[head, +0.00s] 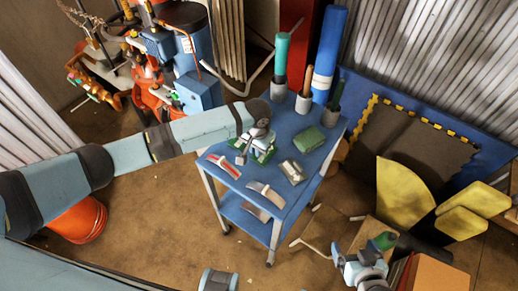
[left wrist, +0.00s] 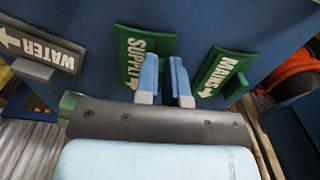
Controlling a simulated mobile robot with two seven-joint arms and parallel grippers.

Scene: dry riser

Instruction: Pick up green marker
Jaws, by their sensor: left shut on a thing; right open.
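Green lettered markers lie on the blue cart top, one reading SUPPLY (left wrist: 140,48) and one reading MAINS (left wrist: 222,74) in the left wrist view. In the head view the green-and-white pieces (head: 264,154) are partly covered by my left gripper (head: 254,139). The blue fingers of my left gripper, also in the left wrist view (left wrist: 165,84), stand between the two lettered plates, with the left finger overlapping the SUPPLY plate. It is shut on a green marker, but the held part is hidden. My right gripper (head: 358,262) is open at the lower right, away from the cart.
The blue cart (head: 240,203) also bears a red-and-white piece (head: 224,166), a grey-white plate (head: 265,194), a grey-green block (head: 293,171) and a green pad (head: 309,140). Upright cylinders stand at its back. A dark WATER plate (left wrist: 40,47) lies left. Boxes (head: 432,273) stand near my right gripper.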

